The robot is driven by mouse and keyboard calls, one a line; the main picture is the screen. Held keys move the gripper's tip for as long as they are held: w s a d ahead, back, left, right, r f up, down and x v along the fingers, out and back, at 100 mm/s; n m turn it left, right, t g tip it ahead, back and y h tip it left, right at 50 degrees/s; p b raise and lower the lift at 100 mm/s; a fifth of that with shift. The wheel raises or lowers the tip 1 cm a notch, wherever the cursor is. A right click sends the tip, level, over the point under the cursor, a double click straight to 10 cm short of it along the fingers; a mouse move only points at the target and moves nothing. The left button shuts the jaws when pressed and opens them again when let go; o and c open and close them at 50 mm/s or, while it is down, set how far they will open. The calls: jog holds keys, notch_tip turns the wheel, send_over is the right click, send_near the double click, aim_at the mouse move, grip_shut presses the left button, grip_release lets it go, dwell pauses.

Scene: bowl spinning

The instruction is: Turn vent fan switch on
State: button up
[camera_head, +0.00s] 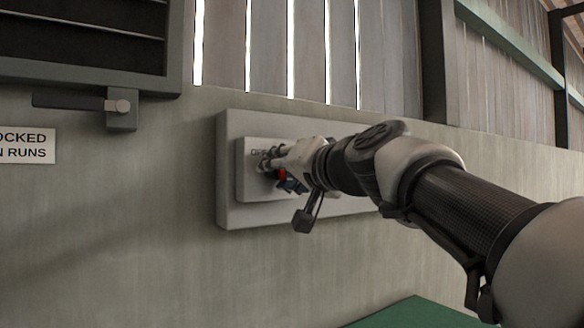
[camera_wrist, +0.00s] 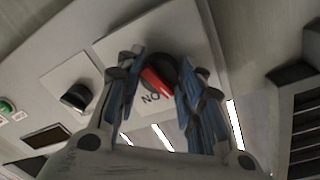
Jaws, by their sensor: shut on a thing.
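A rotary switch with a black body and red pointer (camera_wrist: 158,80) sits on a light plate in the wrist view. The word ON appears inverted beside its pointer. My gripper (camera_wrist: 156,74) has its blue-padded fingers on both sides of this switch and is shut on it. In the head view, my gripper (camera_head: 273,166) reaches the switch plate (camera_head: 249,187) on the grey wall panel (camera_head: 227,200). A little red of the switch (camera_head: 282,174) shows there, mostly hidden by my fingers.
The wrist view also shows a second black knob (camera_wrist: 76,98), a green button (camera_wrist: 6,106) and a dark display (camera_wrist: 45,136). A dark louvre (camera_head: 80,40) with a lever (camera_head: 70,102) and a sign (camera_head: 27,146) are left of the panel. A green surface (camera_head: 415,314) lies below.

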jog(key=m+p, duration=0.1)
jog(key=m, duration=0.2)
jog(key=m+p, duration=0.1)
jog(key=m, duration=0.3)
jog(key=m+g+p, duration=0.1)
jog(key=m, duration=0.3)
jog(key=shift+r+y+p, duration=0.25)
jog(key=shift+y+p, duration=0.05)
jog(key=shift+y, duration=0.1)
jog(key=shift+m, duration=0.4)
jog(key=o, duration=1.1)
jog(key=shift+c, duration=0.2)
jog(key=shift+d, duration=0.1)
jog(key=f+v, duration=0.1)
jog(key=v, duration=1.1)
jog(key=shift+r, duration=0.45)
